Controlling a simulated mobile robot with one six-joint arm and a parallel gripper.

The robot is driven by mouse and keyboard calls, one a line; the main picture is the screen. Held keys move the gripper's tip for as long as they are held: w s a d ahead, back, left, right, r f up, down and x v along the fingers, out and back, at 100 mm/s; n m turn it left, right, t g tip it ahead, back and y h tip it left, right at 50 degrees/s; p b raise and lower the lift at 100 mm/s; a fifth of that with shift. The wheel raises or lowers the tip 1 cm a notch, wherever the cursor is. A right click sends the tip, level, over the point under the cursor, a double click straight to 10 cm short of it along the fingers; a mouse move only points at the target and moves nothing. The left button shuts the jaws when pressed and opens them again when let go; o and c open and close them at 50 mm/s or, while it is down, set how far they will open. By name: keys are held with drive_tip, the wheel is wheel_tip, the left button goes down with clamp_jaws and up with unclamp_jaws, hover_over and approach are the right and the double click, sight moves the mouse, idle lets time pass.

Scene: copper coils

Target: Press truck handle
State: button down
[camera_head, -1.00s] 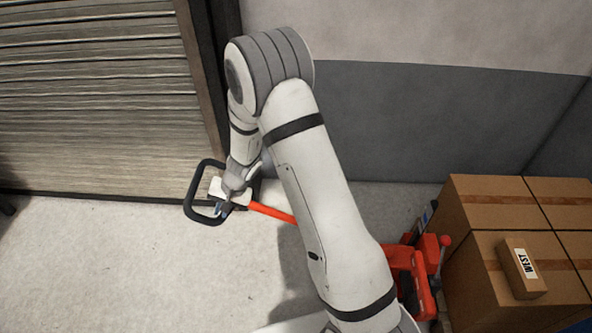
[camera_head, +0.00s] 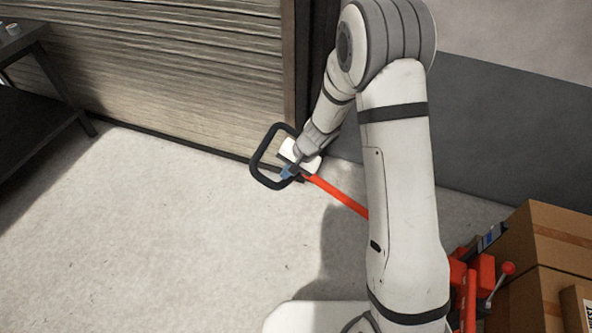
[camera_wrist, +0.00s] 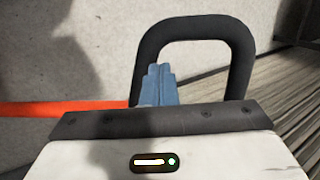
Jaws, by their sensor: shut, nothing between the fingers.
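The truck handle (camera_head: 256,167) is a black rounded loop at the end of a red-orange shaft (camera_head: 338,194), which runs down right behind my arm. The handle also shows in the wrist view (camera_wrist: 200,24), with the shaft (camera_wrist: 60,108) at the left. My gripper (camera_head: 288,172) is at the handle's inner side, near where the shaft joins. In the wrist view its blue fingers (camera_wrist: 158,84) are together with nothing between them, and they overlap the loop's opening. I cannot tell whether they touch the handle.
The red truck body (camera_head: 470,285) and cardboard boxes (camera_head: 548,245) are at the lower right. A slatted shutter (camera_head: 180,75) and grey wall (camera_head: 500,130) stand behind. A dark table (camera_head: 40,120) is at the left. The floor (camera_head: 150,230) at left is clear.

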drive_tip(key=s+a+p+v, duration=0.1)
drive_tip(key=p+v, duration=0.1)
drive_tip(key=v, duration=1.1)
drive_tip(key=shift+r, duration=0.4)
drive_tip(key=shift+t, duration=0.3)
